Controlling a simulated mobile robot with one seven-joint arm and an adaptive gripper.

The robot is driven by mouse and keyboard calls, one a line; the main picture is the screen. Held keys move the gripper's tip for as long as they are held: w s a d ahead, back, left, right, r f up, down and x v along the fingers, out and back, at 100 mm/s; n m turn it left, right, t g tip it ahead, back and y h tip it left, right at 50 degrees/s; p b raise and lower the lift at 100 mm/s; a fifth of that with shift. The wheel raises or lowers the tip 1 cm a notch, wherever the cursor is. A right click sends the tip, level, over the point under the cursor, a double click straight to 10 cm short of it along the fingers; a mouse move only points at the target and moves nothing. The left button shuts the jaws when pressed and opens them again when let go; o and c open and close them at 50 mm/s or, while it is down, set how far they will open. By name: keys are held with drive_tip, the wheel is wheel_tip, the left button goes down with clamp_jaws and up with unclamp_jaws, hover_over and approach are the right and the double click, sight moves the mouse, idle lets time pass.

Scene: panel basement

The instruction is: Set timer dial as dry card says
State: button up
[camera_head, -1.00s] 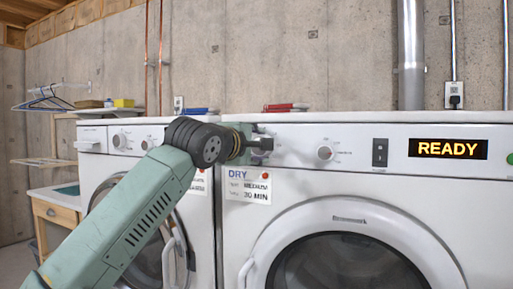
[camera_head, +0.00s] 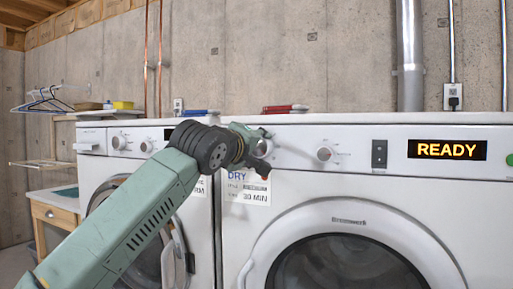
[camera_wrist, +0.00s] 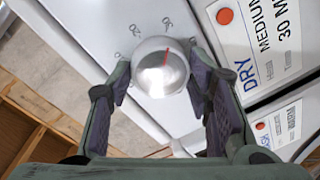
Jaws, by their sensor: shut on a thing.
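My gripper (camera_head: 264,152) is at the left dial of the right-hand machine's panel, and its jaws are shut on that dial. In the wrist view the round silver dial (camera_wrist: 156,82) sits between the two fingers, with a red pointer line toward its upper edge. The card also shows in the wrist view (camera_wrist: 268,50). A second dial (camera_head: 325,154) to the right is free.
The display (camera_head: 447,150) reads READY, with a dark rocker switch (camera_head: 380,153) left of it and a green button (camera_head: 510,160) at the right edge. Another machine (camera_head: 106,165) stands to the left. Red (camera_head: 285,109) and blue (camera_head: 200,112) items lie on top.

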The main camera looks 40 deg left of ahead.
drive_tip(key=shift+r, duration=0.1)
idle(0.3)
drive_tip(key=o, duration=1.1)
drive_tip(key=shift+o, duration=0.2)
drive_tip(key=v, duration=1.2)
